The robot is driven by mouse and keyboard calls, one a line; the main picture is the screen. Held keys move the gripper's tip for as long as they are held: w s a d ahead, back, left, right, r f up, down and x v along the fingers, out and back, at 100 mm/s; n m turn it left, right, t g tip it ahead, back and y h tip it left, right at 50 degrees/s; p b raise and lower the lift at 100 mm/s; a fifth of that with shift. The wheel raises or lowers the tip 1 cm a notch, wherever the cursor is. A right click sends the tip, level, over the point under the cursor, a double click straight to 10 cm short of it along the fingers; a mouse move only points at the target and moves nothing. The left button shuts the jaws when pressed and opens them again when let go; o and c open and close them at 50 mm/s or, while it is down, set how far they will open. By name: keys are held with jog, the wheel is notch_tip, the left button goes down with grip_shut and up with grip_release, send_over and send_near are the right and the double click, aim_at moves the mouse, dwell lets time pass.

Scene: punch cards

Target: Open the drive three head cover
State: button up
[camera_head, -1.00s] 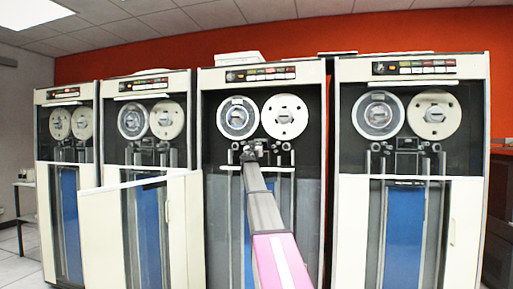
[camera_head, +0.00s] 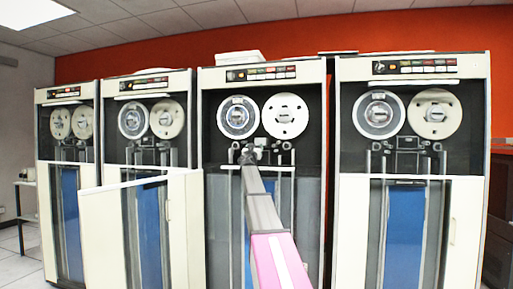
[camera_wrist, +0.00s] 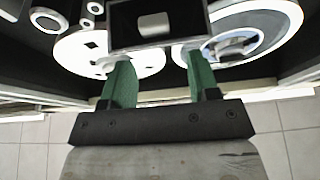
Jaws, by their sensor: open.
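The third tape drive from the left (camera_head: 311,75) has its upper bay exposed, with two reels at the top. Its head cover (camera_wrist: 118,30) shows in the wrist view as a dark box with a pale rectangle on its face, between the two reels. My gripper (camera_wrist: 158,62) is open, its two green fingers spread at the near edge of this box. I cannot tell whether they touch it.
Similar tape drives stand on both sides, one at right (camera_head: 480,75). A cream door (camera_head: 130,235) stands swung out left of my arm. A pale crossbar (camera_head: 285,168) runs just below my gripper. Tiled floor shows in the wrist view (camera_wrist: 290,150).

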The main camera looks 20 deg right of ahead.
jog(key=v, duration=0.7)
jog(key=shift+s, duration=0.15)
jog(key=s+a+f+g+y, duration=0.15)
jog(key=s+f+g, duration=0.35)
jog(key=f, duration=1)
jog(key=s+a+f+n+g+y, duration=0.1)
jog(key=s+a+f+g, duration=0.35)
jog(key=f, duration=1.05)
jog(key=s+f+g+y, duration=0.2)
jog(key=s+f, duration=0.5)
jog(key=f, duration=0.8)
jog(key=s+a+f+n+g+y, duration=0.3)
jog(key=s+a+f, duration=0.5)
jog(key=s+f, duration=0.3)
jog(key=s+a+f+n+g+y, duration=0.2)
jog(key=s+a+f+g+y, duration=0.2)
jog(key=s+a+f, duration=0.3)
jog(key=s+f+y, duration=0.1)
jog(key=s+f, duration=0.3)
jog(key=s, duration=0.3)
jog(key=shift+s+a+n, duration=0.35)
jog(key=shift+n, duration=0.05)
